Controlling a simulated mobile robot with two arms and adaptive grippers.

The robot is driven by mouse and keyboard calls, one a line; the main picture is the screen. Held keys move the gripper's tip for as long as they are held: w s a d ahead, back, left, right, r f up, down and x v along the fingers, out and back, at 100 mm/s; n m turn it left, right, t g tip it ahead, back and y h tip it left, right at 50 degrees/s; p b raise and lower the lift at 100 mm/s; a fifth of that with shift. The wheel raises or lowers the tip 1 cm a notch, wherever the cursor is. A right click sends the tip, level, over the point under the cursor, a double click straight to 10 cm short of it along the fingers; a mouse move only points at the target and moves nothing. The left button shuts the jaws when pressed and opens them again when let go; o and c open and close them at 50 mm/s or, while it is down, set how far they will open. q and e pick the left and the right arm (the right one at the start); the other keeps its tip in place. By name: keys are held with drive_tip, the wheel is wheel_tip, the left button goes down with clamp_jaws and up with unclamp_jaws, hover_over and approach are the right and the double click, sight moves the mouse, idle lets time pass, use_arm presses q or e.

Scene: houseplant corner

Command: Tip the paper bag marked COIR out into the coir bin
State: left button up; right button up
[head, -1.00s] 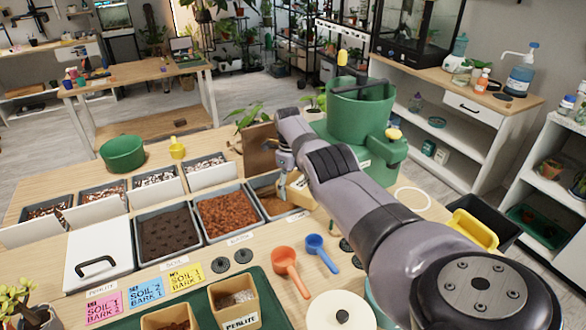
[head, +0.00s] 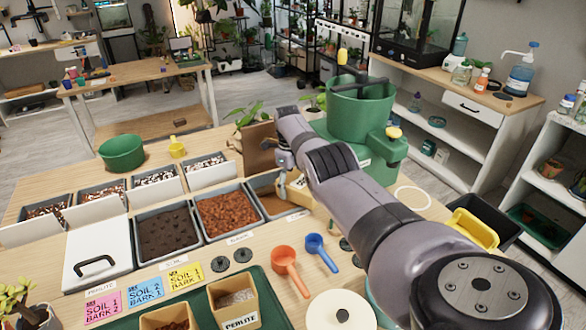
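A brown paper bag (head: 258,148) shows at the far side of the bench, left of my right wrist. No marking on it can be read. The bin nearest my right gripper (head: 283,190) holds a thin brown layer and seems to be the coir bin (head: 268,216); its front label is too small to read. My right arm reaches in from the lower right, and its gripper points down at the bin's right side. A tan piece with dark marks (head: 298,190) is beside the fingers; I cannot tell whether they grip it. The fingers are mostly hidden. My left gripper is not in view.
Bins of dark soil (head: 167,232) and bark (head: 227,212) stand to the left, beside a white lidded box (head: 98,254). A green mixer (head: 360,110) stands behind my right arm. Orange (head: 286,262) and blue scoops (head: 318,246) lie in front. A green tub (head: 122,152) stands back left.

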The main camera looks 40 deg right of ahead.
idle(0.4)
wheel_tip(320, 180, up, 6)
drive_tip(key=p, duration=0.6)
drive_tip(key=shift+r, duration=0.1)
